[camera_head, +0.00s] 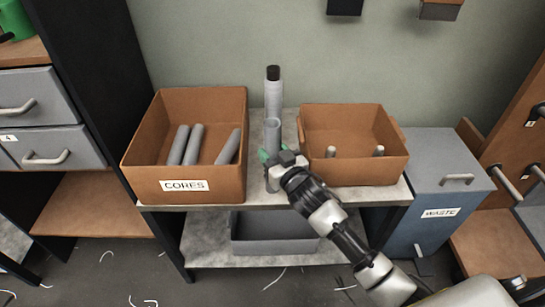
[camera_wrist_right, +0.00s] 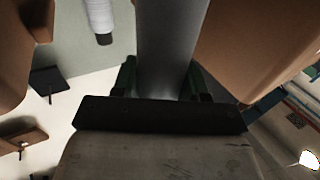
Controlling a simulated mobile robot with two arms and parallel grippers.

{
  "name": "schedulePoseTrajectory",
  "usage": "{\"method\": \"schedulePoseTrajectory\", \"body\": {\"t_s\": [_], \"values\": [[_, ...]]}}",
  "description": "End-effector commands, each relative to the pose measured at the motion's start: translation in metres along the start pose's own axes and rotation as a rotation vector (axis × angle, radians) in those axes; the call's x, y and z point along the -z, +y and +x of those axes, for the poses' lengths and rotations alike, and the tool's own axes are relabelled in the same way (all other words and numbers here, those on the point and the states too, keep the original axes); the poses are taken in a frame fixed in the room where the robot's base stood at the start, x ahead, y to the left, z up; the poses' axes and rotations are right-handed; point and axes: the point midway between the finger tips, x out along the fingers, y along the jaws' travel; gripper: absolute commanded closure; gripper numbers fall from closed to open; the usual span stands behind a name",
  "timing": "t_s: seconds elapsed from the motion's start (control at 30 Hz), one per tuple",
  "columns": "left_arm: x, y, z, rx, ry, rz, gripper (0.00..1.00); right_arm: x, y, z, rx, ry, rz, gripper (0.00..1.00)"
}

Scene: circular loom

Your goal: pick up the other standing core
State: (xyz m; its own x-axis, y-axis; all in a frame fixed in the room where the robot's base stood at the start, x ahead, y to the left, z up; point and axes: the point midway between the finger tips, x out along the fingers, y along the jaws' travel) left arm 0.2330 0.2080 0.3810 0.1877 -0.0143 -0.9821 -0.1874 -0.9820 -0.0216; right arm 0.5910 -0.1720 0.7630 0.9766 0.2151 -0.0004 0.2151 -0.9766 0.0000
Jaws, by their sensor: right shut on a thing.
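A grey hollow core (camera_head: 272,136) stands upright between the two brown boxes, near the front of the table. My right gripper (camera_head: 273,158) is shut on it, with green fingers on either side of its lower part. In the right wrist view the grey core (camera_wrist_right: 170,45) fills the space between the fingers of the right gripper (camera_wrist_right: 162,82). A pale cylinder with a dark top (camera_head: 273,95) stands just behind. I cannot tell whether the held core touches the table. My left gripper is not in view.
The box labelled CORES (camera_head: 143,160), at the left, holds several grey cores lying tilted. A second brown box (camera_head: 350,172) at the right holds two small pale pegs. A blue bin labelled WASTE (camera_head: 407,210) stands right of the table (camera_head: 172,216). A grey tray (camera_head: 270,247) sits on the lower shelf.

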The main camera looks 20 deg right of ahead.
Motion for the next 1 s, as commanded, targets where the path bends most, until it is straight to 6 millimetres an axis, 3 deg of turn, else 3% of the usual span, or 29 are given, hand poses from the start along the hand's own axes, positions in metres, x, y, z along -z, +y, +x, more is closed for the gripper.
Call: {"method": "schedulePoseTrajectory", "body": {"t_s": [0.27, 0.47, 0.8, 1.0], "values": [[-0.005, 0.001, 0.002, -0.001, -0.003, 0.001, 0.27, 0.012, 0.0, 0.0, 0.0, 0.002, 0.0, 0.82], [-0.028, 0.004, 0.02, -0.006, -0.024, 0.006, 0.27, 0.044, 0.0, 0.0, 0.001, 0.006, -0.002, 0.82], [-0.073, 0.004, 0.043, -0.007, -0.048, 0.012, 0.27, 0.087, 0.022, -0.073, 0.001, 0.0, -0.003, 0.82], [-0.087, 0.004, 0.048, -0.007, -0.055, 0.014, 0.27, 0.103, 0.031, -0.101, 0.0, 0.0, -0.002, 0.82]]}}
